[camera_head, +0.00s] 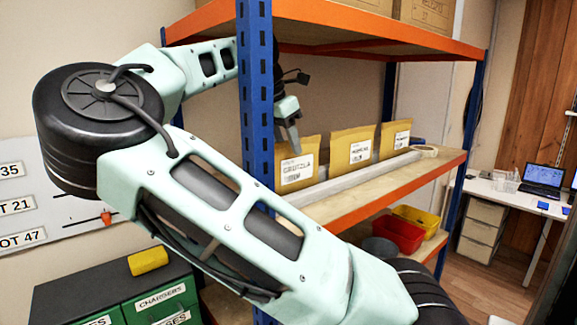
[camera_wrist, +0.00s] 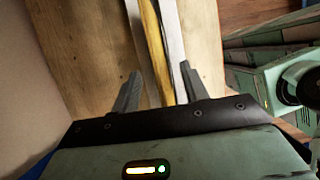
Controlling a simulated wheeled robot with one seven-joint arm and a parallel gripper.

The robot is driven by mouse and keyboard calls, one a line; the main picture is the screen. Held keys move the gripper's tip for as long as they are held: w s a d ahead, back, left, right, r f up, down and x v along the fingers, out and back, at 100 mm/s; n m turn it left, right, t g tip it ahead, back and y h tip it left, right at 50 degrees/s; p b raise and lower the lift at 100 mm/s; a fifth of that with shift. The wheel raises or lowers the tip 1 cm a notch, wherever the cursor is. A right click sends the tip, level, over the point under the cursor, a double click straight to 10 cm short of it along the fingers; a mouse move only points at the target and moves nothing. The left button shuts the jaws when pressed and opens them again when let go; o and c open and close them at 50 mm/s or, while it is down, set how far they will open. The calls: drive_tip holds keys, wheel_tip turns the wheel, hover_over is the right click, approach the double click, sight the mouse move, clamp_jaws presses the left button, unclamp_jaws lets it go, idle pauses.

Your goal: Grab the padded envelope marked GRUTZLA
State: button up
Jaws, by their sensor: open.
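The padded envelope marked GRUTZLA (camera_head: 297,171) is yellow-brown with a white label. It stands upright at the left end of a row of three on the middle shelf. In the wrist view, a yellow envelope edge (camera_wrist: 155,45) runs between my open fingers. My gripper (camera_head: 293,140) is just above the GRUTZLA envelope in the head view, fingers pointing down. In the wrist view my gripper (camera_wrist: 160,72) has a finger on each side of the yellow edge, with visible gaps. Whether the fingertips reach below its top is unclear.
Two more envelopes (camera_head: 352,150) (camera_head: 395,136) stand to the right, behind a pale rail (camera_head: 355,180). A blue upright (camera_head: 257,100) and an orange upper shelf (camera_head: 370,20) frame the space closely. A tape roll (camera_head: 425,151) lies at the shelf's right end.

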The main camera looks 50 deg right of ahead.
sight(290, 153)
drive_tip(key=shift+p+x, duration=0.45)
drive_tip(key=shift+x, duration=1.45)
drive_tip(key=shift+a, duration=0.15)
clamp_jaws()
drive_tip(key=shift+r, duration=0.15)
